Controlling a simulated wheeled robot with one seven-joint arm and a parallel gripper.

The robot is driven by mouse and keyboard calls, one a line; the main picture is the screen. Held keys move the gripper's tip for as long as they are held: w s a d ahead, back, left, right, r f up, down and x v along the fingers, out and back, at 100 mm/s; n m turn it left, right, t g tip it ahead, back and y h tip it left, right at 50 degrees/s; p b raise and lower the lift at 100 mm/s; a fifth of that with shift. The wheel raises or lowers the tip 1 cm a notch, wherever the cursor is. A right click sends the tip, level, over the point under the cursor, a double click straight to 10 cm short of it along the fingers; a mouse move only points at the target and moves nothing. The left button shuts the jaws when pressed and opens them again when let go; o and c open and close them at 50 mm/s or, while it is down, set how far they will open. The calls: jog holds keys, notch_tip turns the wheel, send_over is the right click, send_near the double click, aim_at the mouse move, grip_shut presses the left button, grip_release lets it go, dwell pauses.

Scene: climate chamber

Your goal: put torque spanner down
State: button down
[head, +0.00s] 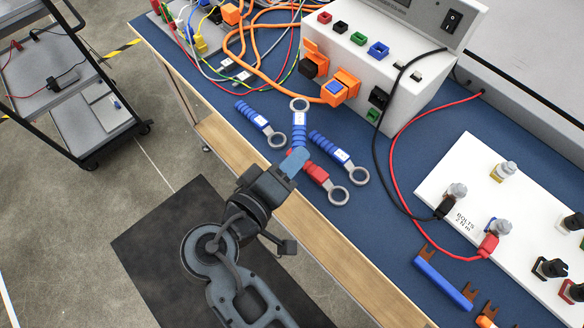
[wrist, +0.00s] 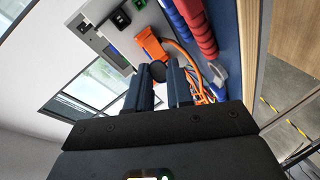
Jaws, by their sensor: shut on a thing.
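A blue-handled torque spanner (head: 299,130) runs straight out from the tip of my gripper (head: 294,160) in the head view, its grey ring end away from me. My gripper is shut on its near end, above the front part of the blue bench mat. The grip itself is hidden in the head view. In the wrist view the two dark fingers (wrist: 160,91) stand close together, and the spanner is hard to make out between them. More spanners lie beside it: a blue one (head: 259,121) to the left, another blue one (head: 336,153) and a red one (head: 316,173) to the right.
A white instrument box (head: 408,62) with orange plugs (head: 345,84) stands beyond the spanners. A white bolt board (head: 470,185) with red and black cables lies to the right. Blue and orange fork-ended tools (head: 442,282) lie at the front right. Bare mat (head: 385,215) shows between.

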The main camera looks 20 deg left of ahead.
jog(key=shift+f, duration=2)
jog(key=shift+f, duration=0.45)
jog(key=shift+f+b, duration=0.15)
jog(key=shift+b, duration=0.25)
jog(key=c, duration=1)
grip_release()
jog(key=shift+r+p, duration=0.3)
jog(key=shift+p, duration=0.05)
jog(key=v, duration=0.8)
jog(key=b+v, duration=0.1)
jog(key=v, duration=0.3)
jog(key=shift+r, duration=0.4)
